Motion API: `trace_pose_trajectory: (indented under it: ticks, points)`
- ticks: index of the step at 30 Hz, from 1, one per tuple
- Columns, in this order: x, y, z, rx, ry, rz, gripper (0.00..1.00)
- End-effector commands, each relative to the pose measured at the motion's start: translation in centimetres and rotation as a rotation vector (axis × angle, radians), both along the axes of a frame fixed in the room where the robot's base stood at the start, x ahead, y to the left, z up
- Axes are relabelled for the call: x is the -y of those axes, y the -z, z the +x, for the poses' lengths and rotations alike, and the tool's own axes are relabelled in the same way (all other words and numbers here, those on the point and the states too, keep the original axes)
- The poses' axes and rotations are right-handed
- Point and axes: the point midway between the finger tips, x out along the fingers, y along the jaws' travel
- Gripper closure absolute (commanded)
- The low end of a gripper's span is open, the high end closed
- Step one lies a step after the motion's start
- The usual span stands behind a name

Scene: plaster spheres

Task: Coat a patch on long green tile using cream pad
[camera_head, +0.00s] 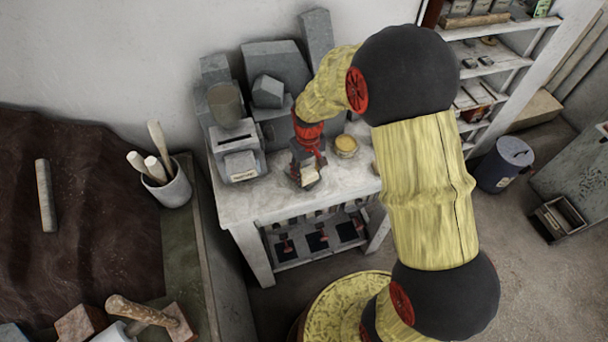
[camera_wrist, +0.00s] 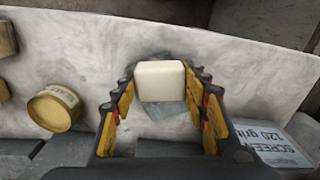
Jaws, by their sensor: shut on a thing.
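My gripper (camera_head: 307,168) is over the white table, with its fingers pointing down. In the wrist view my gripper (camera_wrist: 160,92) is shut on the cream pad (camera_wrist: 160,80), a pale block between the two yellow-lined fingers. The cream pad shows small in the head view (camera_head: 310,174). A flat grey-green piece (camera_wrist: 168,110), which looks like the long green tile, lies under the pad on the tabletop. The pad and fingers hide much of it. I cannot tell whether the pad touches it. No coated patch can be made out.
An open round tin (camera_head: 346,145) stands right of my gripper; it also shows in the wrist view (camera_wrist: 55,107). A grey box-like device (camera_head: 238,160) and grey blocks (camera_head: 275,65) crowd the left and back. A "SCREEN 120 grit" box (camera_wrist: 270,142) lies at lower right in the wrist view.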

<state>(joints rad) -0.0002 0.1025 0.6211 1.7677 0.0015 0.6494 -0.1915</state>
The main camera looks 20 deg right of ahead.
Motion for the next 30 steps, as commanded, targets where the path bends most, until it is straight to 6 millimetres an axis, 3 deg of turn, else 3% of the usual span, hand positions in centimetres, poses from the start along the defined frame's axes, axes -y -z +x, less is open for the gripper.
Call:
trace_pose_trajectory:
  ticks: [11,21,30]
  points:
    - [0.3,0.0,0.2,0.0,0.0,0.0,0.84]
    - [2.4,0.2,1.3,-0.001,0.001,0.0,0.84]
    - [2.4,0.2,1.3,-0.001,-0.001,0.0,0.84]
